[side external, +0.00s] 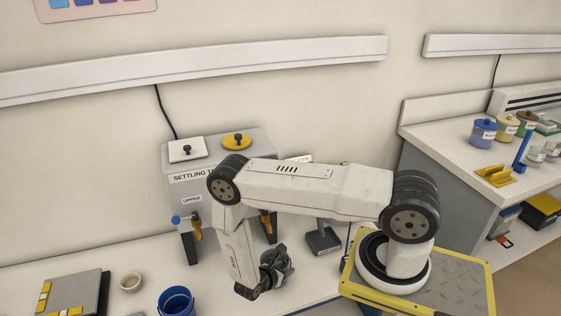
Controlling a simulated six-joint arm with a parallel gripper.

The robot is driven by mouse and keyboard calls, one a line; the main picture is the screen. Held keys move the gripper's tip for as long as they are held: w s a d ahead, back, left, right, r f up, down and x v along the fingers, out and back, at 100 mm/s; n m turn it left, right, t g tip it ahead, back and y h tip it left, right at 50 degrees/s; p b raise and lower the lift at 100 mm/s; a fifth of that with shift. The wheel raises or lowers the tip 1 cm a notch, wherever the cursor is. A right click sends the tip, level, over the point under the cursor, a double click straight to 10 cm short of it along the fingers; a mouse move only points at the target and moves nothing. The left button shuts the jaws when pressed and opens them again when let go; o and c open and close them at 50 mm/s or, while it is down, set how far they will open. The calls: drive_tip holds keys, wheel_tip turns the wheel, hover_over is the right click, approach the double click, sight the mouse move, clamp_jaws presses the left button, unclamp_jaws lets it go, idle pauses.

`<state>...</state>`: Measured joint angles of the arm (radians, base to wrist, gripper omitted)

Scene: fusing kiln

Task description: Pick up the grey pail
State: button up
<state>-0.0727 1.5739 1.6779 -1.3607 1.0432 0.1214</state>
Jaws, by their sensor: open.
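I cannot make out a grey pail in the side external view. A blue pail (175,303) stands on the white bench at the bottom edge, cut off by the frame. My gripper (280,265) is the dark part at the end of my arm, low over the bench in front of the settling tank. It is open, but its fingers are small and hard to make out. It is to the right of the blue pail and apart from it.
The grey settling tank (225,158) has white and yellow lids and taps at its front. A side bench (455,150) at right holds several jars.

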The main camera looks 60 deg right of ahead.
drive_tip(key=shift+c, duration=0.2)
idle(0.3)
clamp_jaws()
idle(1.3)
